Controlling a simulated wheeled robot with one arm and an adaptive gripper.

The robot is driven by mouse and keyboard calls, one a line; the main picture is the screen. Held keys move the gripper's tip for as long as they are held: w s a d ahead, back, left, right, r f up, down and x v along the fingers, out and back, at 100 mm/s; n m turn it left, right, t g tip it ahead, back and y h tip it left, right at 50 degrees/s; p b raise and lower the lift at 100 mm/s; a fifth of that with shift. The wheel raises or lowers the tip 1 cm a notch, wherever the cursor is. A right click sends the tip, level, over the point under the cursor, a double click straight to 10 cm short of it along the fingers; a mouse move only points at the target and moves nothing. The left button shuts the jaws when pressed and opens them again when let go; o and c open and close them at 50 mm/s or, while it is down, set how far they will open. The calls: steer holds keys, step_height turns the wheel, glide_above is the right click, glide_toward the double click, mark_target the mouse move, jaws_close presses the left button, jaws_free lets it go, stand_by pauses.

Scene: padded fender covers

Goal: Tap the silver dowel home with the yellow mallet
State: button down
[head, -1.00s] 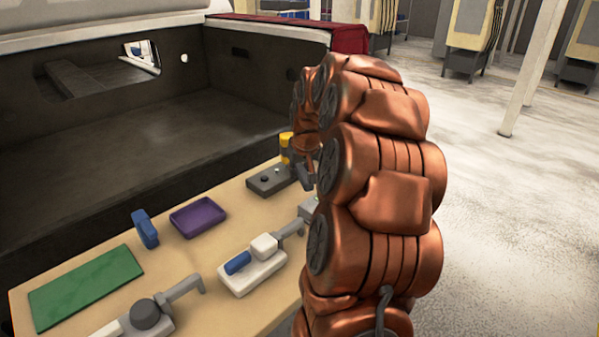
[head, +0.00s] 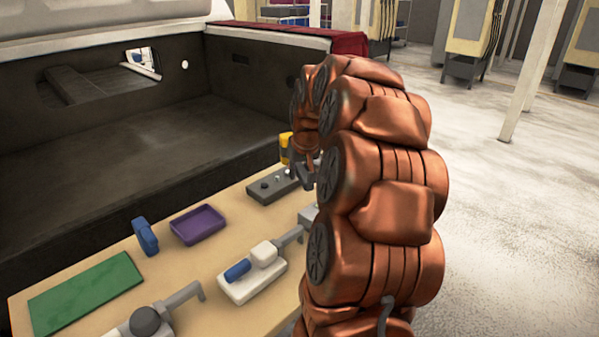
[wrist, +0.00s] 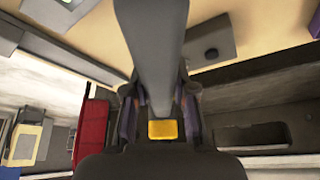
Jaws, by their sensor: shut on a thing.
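The yellow mallet shows in the head view as a small yellow part (head: 285,147) above the far end of the dark grey block. In the wrist view a yellow end (wrist: 162,129) sits between the fingers. My gripper (wrist: 160,112) is shut on the mallet. A broad grey bar runs up from between the fingers and hides much of the wrist view. The grey block (head: 266,190) lies on the bench with small round features on top; part of it also shows in the wrist view (wrist: 222,30). A small bright spot on the block may be the silver dowel (head: 289,175), but it is too small to be sure.
The wooden bench (head: 190,268) also holds a purple tray (head: 198,224), a blue upright piece (head: 145,236), a green mat (head: 85,293), a white block with a blue piece (head: 252,284) and grey clamps. A truck bed wall stands behind.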

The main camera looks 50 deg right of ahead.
steer(key=shift+r, duration=1.35)
steer(key=shift+r+p, duration=0.7)
steer(key=shift+r, duration=1.8)
